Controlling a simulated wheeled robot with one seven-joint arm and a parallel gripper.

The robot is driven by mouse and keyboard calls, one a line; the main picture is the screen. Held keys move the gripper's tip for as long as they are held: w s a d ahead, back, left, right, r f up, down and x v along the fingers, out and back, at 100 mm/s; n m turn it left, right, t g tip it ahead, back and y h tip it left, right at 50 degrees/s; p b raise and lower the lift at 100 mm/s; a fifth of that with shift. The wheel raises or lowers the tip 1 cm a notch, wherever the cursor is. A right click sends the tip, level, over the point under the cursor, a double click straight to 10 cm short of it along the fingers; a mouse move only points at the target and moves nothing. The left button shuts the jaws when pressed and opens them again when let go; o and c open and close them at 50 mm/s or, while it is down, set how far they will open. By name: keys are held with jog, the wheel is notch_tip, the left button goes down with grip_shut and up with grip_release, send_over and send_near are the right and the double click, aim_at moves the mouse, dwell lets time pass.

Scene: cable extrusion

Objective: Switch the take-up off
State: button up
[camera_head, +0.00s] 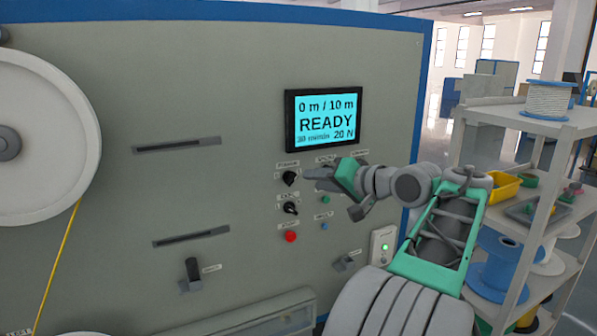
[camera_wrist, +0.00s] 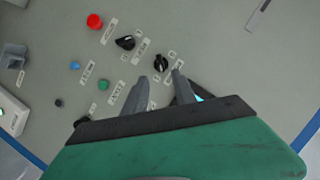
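No switch label reads clearly as take-up. Two black rotary knobs sit one above the other on the grey panel (camera_head: 235,100): the upper knob (camera_head: 289,178) and the lower knob (camera_head: 291,208). My gripper (camera_head: 313,175) is just right of the upper knob in the head view. In the wrist view my gripper (camera_wrist: 160,77) shows two separate fingers with a gap, and nothing is held. The upper knob (camera_wrist: 161,63) appears between and just beyond the fingertips; contact cannot be told. The lower knob (camera_wrist: 125,42) is up and left of the fingers.
A red button (camera_head: 291,237), a green button (camera_head: 325,199) and a blue button (camera_head: 325,226) are close by. The screen (camera_head: 325,119) reads READY, 0 m / 10 m. A lever switch (camera_head: 193,272) is lower left. A shelf (camera_head: 570,130) with spools stands right.

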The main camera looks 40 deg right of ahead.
aim_at(294, 179)
jog(key=p+x, duration=0.1)
jog(key=x, duration=0.6)
jog(key=shift+w+f+p, duration=0.1)
jog(key=shift+w+p, duration=0.25)
jog(key=shift+w, duration=0.05)
jog(key=shift+a, duration=0.1)
grip_shut()
